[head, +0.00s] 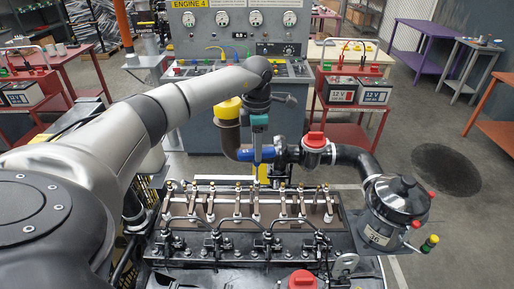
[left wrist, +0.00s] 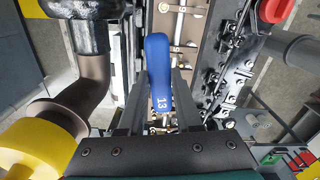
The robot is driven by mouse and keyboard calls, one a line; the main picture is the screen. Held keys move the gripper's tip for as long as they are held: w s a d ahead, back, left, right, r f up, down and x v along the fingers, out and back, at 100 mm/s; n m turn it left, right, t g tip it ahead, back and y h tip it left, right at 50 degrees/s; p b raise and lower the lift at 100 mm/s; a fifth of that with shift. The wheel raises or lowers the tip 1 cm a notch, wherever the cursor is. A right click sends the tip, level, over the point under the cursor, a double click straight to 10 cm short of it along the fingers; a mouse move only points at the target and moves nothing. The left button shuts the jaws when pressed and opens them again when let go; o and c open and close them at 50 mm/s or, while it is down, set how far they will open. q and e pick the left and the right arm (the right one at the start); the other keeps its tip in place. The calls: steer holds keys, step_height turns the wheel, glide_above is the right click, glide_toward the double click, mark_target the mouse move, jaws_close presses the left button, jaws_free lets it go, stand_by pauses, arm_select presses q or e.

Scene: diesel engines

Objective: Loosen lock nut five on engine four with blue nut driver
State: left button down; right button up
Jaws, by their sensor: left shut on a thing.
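The blue nut driver (left wrist: 158,75), marked 13 on its handle, is between the fingers of my left gripper (left wrist: 158,98) in the left wrist view. The gripper is shut on the handle. In the head view my left gripper (head: 257,150) hangs down behind the rocker row of the engine (head: 225,208). The row has several rocker arms with lock nuts (head: 255,188). The driver's tip and its contact with any nut cannot be made out. The control panel (head: 190,22) behind reads ENGINE 4. My right gripper is not in view.
A dark pipe with a red cap (head: 316,140) and a black canister (head: 398,205) are at the right of the engine. A yellow-capped pipe (head: 228,108) stands close left of my gripper. A red cart with batteries (head: 350,85) stands behind right.

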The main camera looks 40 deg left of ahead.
arm_select(q)
steer(key=shift+r, duration=0.1)
steer(key=shift+r, duration=4.2)
